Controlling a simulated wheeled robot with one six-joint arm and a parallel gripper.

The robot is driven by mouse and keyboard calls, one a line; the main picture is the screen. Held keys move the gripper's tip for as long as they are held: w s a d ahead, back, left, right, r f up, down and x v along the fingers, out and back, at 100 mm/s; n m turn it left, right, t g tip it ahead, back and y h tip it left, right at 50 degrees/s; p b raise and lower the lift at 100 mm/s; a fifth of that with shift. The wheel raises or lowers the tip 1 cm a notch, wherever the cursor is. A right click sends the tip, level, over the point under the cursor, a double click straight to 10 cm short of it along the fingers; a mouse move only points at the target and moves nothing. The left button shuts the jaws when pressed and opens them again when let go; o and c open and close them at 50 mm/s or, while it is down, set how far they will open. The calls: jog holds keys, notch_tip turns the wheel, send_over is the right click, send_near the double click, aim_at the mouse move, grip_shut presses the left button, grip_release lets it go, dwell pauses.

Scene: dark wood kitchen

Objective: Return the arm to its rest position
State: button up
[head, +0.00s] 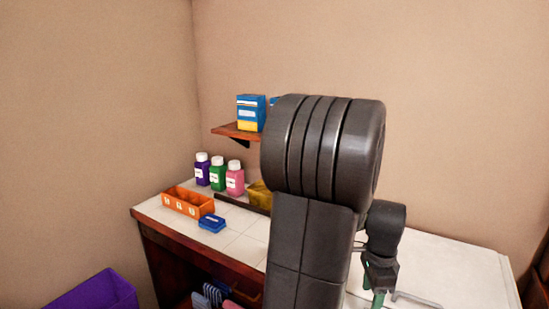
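My dark grey arm fills the middle of the head view, with a large ribbed joint and a thick link standing upright. My gripper (378,285) shows partly behind that link, low and to the right, pointing down over the white surface. Small green parts show at its lower end. The fingertips are too small and partly hidden, so I cannot tell whether it is open or shut, or whether it holds anything.
A tiled counter (240,245) carries an orange divided box (188,202), a blue box (212,223) and purple (202,170), green (218,174) and pink (235,180) bottles. A wall shelf (232,132) holds a blue carton (250,112). A purple bin (98,295) stands lower left.

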notch_tip(320, 180, down, 6)
jog(key=shift+r, duration=0.1)
jog(key=shift+r, duration=0.1)
dwell(0.4)
